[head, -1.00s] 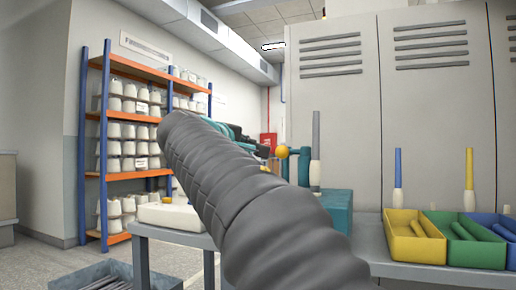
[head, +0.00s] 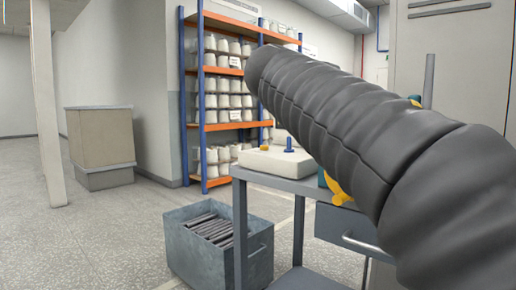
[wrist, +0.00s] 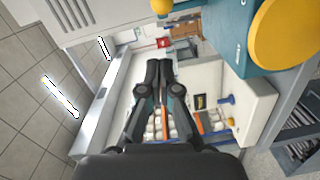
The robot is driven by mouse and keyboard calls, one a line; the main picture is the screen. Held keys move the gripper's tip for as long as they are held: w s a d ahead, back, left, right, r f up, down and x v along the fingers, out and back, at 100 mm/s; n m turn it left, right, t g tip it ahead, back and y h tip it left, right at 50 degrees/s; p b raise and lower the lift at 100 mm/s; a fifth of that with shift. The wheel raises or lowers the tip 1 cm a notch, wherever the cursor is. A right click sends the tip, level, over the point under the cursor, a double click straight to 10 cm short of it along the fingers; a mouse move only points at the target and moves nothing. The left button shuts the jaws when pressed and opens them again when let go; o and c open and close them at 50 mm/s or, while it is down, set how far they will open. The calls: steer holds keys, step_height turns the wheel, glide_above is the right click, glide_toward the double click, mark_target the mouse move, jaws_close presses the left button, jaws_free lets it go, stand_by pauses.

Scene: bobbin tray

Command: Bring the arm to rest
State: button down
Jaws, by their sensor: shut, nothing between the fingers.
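My gripper (wrist: 158,75) shows in the wrist view, its two dark fingers together and empty, pointing away from the camera. It touches nothing that I can see. In the head view my grey, ribbed arm reaches from the lower right towards the upper middle, and the gripper itself is not visible there. A teal block with a yellow disc (wrist: 288,32) is close by at the upper right of the wrist view.
A grey table (head: 252,176) bears a white slab (head: 262,164) with a blue peg (head: 289,146). A grey bin (head: 197,258) of dark rods stands on the floor beside it. A rack (head: 211,127) of white bobbins is behind.

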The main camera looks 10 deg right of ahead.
steer(key=a+f+g+y+p, duration=0.1)
steer(key=a+f+y, duration=0.25)
steer(key=f, duration=0.75)
steer(key=a+f+g+y+p, duration=0.1)
steer(key=a+f+y, duration=0.3)
steer(key=f, duration=0.8)
steer(key=s+a+f+m+g+y+p, duration=0.1)
steer(key=s+a+f+m+y+p, duration=0.1)
steer(key=s+f, duration=0.5)
steer(key=s+a+f+m+g+y+p, duration=0.1)
steer(key=s+f+y+p, duration=0.4)
steer(key=s, duration=0.9)
steer(key=shift+a+f+m, duration=0.8)
steer(key=shift+a+f, duration=0.6)
steer(key=shift+f, duration=0.1)
